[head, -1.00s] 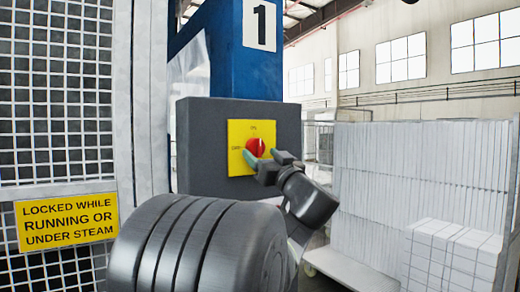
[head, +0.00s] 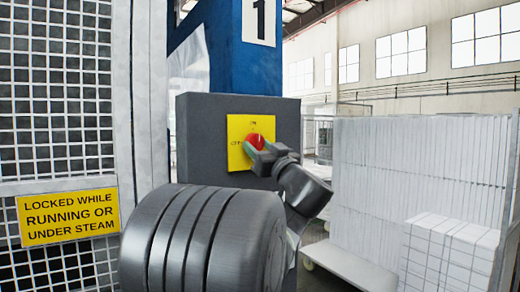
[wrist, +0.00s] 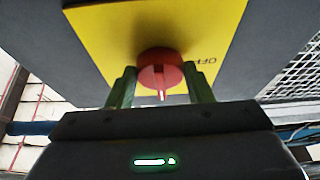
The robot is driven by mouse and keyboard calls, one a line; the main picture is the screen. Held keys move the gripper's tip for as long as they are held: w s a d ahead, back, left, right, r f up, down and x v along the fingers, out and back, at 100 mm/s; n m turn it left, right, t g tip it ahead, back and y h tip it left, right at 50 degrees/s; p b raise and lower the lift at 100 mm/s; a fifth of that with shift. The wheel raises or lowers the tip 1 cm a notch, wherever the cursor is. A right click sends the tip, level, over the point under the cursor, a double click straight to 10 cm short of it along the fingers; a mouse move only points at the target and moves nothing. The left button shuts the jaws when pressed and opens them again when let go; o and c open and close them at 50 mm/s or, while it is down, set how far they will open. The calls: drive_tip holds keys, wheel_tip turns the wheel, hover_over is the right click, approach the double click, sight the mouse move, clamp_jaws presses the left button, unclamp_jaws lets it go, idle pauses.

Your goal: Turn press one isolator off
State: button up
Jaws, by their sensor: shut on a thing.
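The press one isolator is a red rotary knob (head: 255,141) on a yellow plate (head: 236,160), fixed to a dark grey box (head: 205,115). The plate has an ON mark at its top and OFF at its left. My gripper (head: 263,154) reaches the knob from the lower right and hides part of it. In the wrist view, the green fingers of my gripper (wrist: 159,74) stand on both sides of the red knob (wrist: 158,58), shut on it. A white line on the knob points down the picture there, not toward the OFF mark, which shows upside down at right.
A blue press column (head: 232,60) marked 1 rises behind the box. A mesh guard (head: 55,130) with a yellow warning sign (head: 68,216) stands at left. White foam blocks (head: 445,255) and a caged trolley (head: 335,262) stand at right.

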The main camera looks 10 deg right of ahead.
drive_tip(key=shift+n, duration=0.3)
drive_tip(key=n+y, duration=0.1)
drive_tip(key=n+g+y, duration=0.1)
drive_tip(key=n, duration=0.3)
drive_tip(key=shift+w+d+y+b, duration=0.1)
drive_tip(key=shift+d+y+b, duration=0.2)
drive_tip(key=shift+y+b, duration=0.1)
drive_tip(key=n+g+y, duration=0.1)
drive_tip(key=n, duration=0.2)
drive_tip(key=n+g+y, duration=0.1)
drive_tip(key=n, duration=0.2)
drive_tip(key=shift+d+r+g, duration=0.15)
drive_tip(key=shift+g, duration=0.25)
drive_tip(key=n, duration=0.2)
drive_tip(key=n+g, duration=0.1)
drive_tip(key=n, duration=0.1)
drive_tip(key=n+g, duration=0.1)
drive_tip(key=shift+w+d+r+n+y, duration=0.1)
drive_tip(key=shift+r+n+y, duration=0.2)
drive_tip(key=shift+n, duration=0.1)
drive_tip(key=shift+r+n+g+h+p, duration=0.1)
drive_tip(key=shift+n+g+h+p, duration=0.25)
drive_tip(key=shift+n, duration=0.8)
drive_tip(key=shift+n+g+h+p, duration=0.15)
drive_tip(key=shift+n+g, duration=0.4)
drive_tip(key=shift+n, duration=0.6)
drive_tip(key=o, duration=1)
